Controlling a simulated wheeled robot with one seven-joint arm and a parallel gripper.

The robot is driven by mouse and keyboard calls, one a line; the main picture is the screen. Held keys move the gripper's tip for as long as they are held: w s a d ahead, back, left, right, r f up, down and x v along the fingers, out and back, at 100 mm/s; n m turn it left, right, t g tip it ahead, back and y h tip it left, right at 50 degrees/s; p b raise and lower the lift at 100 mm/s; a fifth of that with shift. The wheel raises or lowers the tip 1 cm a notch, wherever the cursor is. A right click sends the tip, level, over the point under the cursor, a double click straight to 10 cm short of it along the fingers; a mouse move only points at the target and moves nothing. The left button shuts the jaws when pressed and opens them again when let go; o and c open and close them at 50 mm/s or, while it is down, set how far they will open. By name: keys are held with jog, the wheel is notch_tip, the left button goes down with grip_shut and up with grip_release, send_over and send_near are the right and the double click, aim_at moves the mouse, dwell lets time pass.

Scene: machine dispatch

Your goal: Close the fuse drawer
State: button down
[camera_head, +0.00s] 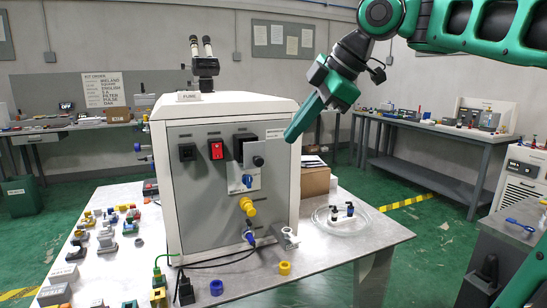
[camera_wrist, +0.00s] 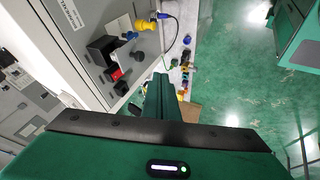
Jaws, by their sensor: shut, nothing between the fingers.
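The fuse drawer (camera_head: 254,153) is on the upper right of the machine's grey front panel. It looks pulled out, with a grey front, a dark knob and a dark opening behind it. In the wrist view the drawer (camera_wrist: 102,49) is a dark block standing out from the panel beside the red switch. My gripper (camera_head: 291,134) is shut and empty. In the head view its tip appears just right of the drawer, over the machine's right edge. In the wrist view the fingers (camera_wrist: 161,88) point up past the panel, apart from the drawer.
The red switch (camera_head: 216,150), blue knob (camera_head: 247,180) and yellow connector (camera_head: 247,206) share the panel. The machine (camera_head: 172,205) stands on a metal table (camera_head: 335,256) with many small parts at left. A clear dish (camera_head: 340,221) lies at right. Air right of the machine is free.

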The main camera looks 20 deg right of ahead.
aim_at(256, 151)
jog(key=w+a+f, duration=0.3)
jog(key=w+f, duration=0.5)
jog(key=shift+w+a, duration=0.15)
jog(key=shift+w, duration=0.25)
jog(key=w, duration=0.5)
jog(key=shift+w, duration=0.2)
jog(key=shift+w+r, duration=0.1)
jog(key=shift+w, duration=0.05)
